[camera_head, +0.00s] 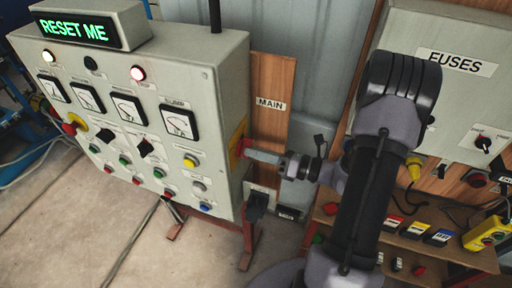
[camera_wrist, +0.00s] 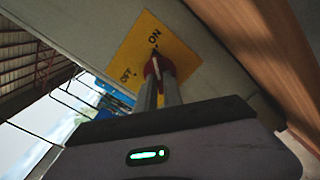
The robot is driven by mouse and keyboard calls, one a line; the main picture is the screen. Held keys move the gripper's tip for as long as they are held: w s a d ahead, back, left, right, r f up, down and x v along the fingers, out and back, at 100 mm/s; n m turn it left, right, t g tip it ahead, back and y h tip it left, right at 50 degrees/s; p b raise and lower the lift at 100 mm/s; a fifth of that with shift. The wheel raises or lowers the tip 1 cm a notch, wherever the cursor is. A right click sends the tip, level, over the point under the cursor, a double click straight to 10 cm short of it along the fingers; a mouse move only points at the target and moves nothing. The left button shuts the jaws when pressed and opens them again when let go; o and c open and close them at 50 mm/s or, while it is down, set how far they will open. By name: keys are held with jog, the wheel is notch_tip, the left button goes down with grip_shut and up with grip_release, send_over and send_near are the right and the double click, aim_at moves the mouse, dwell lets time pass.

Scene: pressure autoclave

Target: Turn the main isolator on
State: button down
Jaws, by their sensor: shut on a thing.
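The main isolator is a red rotary knob (camera_wrist: 152,67) on a yellow plate (camera_wrist: 176,50) marked OFF and ON. In the wrist view its dark tip points up toward the ON label, and OFF is to the lower left. In the head view the yellow plate (camera_head: 237,136) is on the right side wall of the grey control cabinet, seen edge-on. My gripper (camera_wrist: 158,80) is shut on the red knob, its two fingers on either side. In the head view my gripper (camera_head: 247,152) reaches left to the knob, which the fingers partly hide.
The cabinet (camera_head: 222,90) carries gauges, buttons and a green RESET ME display (camera_head: 75,30). A wooden board with a MAIN label (camera_head: 271,104) stands close behind my gripper. A FUSES box (camera_head: 455,95) and a shelf of coloured items (camera_head: 455,256) are at right.

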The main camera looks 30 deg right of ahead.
jog(key=shift+r+m+p, duration=0.1)
jog(key=shift+m+p, duration=0.25)
jog(key=shift+m, duration=0.25)
jog(key=c, duration=1.5)
grip_release()
jog(key=b+v, duration=0.1)
jog(key=v, duration=1.6)
jog(key=shift+s+d, duration=0.15)
jog(key=shift+s, duration=0.05)
